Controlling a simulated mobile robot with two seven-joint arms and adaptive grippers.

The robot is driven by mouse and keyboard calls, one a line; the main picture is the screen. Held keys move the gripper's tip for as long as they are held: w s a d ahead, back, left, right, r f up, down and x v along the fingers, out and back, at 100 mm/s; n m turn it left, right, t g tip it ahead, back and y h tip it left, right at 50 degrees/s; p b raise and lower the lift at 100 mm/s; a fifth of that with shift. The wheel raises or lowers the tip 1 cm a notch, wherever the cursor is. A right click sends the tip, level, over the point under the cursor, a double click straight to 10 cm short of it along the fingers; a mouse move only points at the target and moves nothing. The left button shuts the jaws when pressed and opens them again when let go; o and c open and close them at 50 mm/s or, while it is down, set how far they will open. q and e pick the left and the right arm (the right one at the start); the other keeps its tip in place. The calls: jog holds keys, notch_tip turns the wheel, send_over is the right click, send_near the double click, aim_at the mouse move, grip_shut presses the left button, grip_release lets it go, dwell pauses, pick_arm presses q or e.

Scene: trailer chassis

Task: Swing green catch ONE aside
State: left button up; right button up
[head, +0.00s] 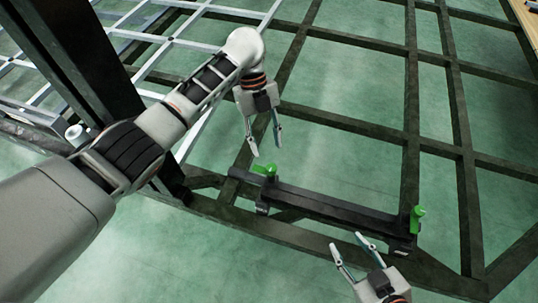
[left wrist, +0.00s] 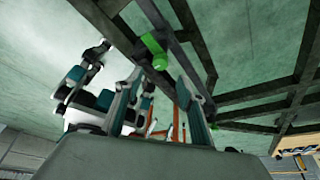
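Two green catches show at the ends of a dark bar (head: 322,205): a left one (head: 266,170) and a right one (head: 417,216). I see no label telling which is catch ONE. My left gripper (head: 264,150) hangs just above the left catch, fingers apart, with nothing seen between them. In the left wrist view a green catch (left wrist: 154,50) shows beyond and between the fingers of that gripper, apparently clear of them. My right gripper (head: 346,241) is open and empty, below the bar and left of the right catch.
A dark frame of crossing beams (head: 411,120) spans the scene over a green floor (head: 340,90). A thick dark post (head: 85,55) stands at upper left. Lighter grey rails (head: 190,42) lie behind my left arm.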

pick_arm(q)
jog(key=shift+v, duration=2.1)
jog(key=shift+r, duration=0.1)
